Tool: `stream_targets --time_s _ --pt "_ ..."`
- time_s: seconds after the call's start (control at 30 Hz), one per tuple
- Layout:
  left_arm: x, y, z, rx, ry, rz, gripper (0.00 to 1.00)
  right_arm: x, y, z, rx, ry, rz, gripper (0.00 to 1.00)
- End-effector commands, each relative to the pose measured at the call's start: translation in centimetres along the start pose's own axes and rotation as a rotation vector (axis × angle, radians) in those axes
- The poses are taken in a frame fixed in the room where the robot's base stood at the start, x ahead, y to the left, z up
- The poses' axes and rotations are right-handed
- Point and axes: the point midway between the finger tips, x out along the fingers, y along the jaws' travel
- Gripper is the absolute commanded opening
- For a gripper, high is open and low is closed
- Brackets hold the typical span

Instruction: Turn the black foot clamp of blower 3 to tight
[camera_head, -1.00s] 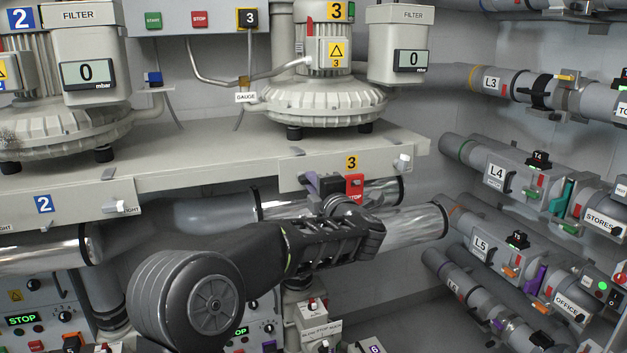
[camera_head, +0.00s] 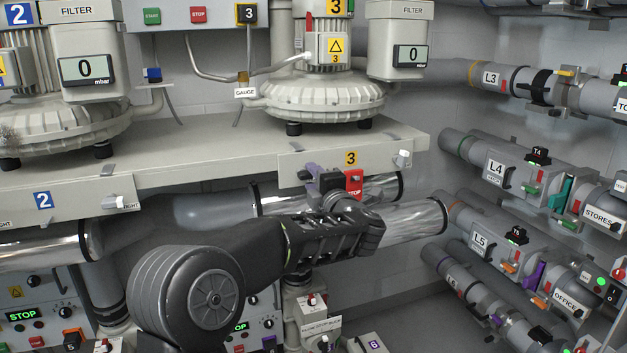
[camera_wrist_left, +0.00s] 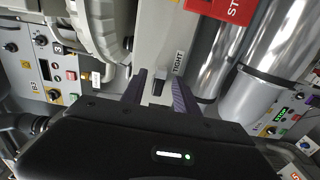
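In the head view the left gripper (camera_head: 318,178) is at the front panel (camera_head: 375,162) under blower 3 (camera_head: 325,95), and hides the black clamp there. My right gripper is not in view.
A red STOP tag (camera_head: 354,184) hangs close beside the left gripper. A white clamp (camera_head: 403,159) sits at the panel's right end. Shiny pipes (camera_head: 415,220) run below the shelf. Labelled pipes with valves (camera_head: 495,170) line the right wall.

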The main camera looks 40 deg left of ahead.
Motion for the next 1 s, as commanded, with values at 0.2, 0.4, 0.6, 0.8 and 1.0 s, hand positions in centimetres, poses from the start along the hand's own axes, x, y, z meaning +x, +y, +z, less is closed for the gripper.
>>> stream_targets --time_s 0.2,0.4,0.6,0.8,1.0 --pt "-1.5 -0.1 0.1 -0.001 -0.002 0.001 0.36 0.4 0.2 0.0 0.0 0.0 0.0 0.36" --pt "-4.8 -0.1 0.1 -0.001 -0.004 0.001 0.36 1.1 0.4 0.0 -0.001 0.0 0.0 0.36" --pt "-7.3 -0.1 0.1 0.0 -0.001 0.0 0.36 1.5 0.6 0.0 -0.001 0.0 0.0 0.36" --pt "-7.8 0.0 0.0 0.0 0.0 0.0 0.36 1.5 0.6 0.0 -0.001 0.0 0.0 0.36" --pt "-7.8 0.0 0.0 0.0 0.0 0.0 0.36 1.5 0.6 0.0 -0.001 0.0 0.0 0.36"
